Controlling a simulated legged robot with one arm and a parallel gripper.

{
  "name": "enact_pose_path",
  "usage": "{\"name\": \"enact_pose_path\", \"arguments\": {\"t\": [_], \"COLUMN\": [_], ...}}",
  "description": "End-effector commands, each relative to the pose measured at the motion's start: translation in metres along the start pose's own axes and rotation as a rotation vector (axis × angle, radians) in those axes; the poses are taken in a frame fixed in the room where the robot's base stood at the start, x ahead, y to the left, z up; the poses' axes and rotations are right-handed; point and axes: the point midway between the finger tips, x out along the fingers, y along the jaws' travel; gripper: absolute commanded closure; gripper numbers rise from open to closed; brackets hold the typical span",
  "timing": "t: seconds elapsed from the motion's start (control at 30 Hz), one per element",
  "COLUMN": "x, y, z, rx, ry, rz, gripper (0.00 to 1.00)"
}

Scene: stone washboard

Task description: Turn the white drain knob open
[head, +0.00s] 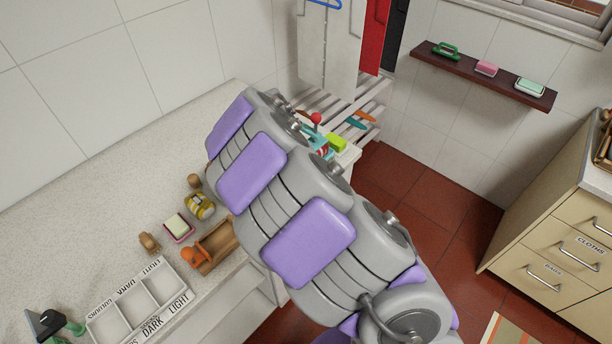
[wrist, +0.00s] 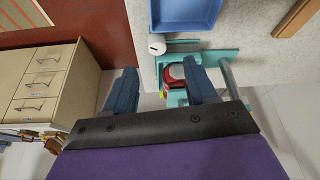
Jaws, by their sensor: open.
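A small white round knob (wrist: 157,47) with a dark mark shows in the wrist view, at the edge of the pale counter (wrist: 250,50) beside a blue basin (wrist: 187,14). My gripper (wrist: 162,66) is open, with its two blue fingers apart and nothing held. The knob lies beyond the fingertips, between their lines and nearer the right finger; it looks apart from both. In the head view my arm covers the middle, and I cannot make out the knob or my gripper there.
A teal frame with a red part (wrist: 176,72) lies by the right finger, partly hidden by it. Drawers (wrist: 40,85) stand at left. In the head view, a sorting tray (head: 140,302), brush (head: 201,205) and soap dish (head: 178,227) sit on the counter; a shelf (head: 480,77) hangs at right.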

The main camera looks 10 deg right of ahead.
Motion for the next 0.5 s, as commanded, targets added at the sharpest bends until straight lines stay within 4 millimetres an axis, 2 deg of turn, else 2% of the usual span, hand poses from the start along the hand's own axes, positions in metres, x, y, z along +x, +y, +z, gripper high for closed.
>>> {"name": "enact_pose_path", "arguments": {"t": [0.03, 0.3, 0.5], "x": [0.013, 0.065, 0.086], "y": [0.002, 0.007, 0.005], "z": [0.0, -0.004, -0.003], "rx": [0.002, 0.004, 0.005], "ry": [-0.003, -0.008, -0.005], "rz": [0.002, -0.003, -0.001], "gripper": [0.43, 0.43, 0.43]}}
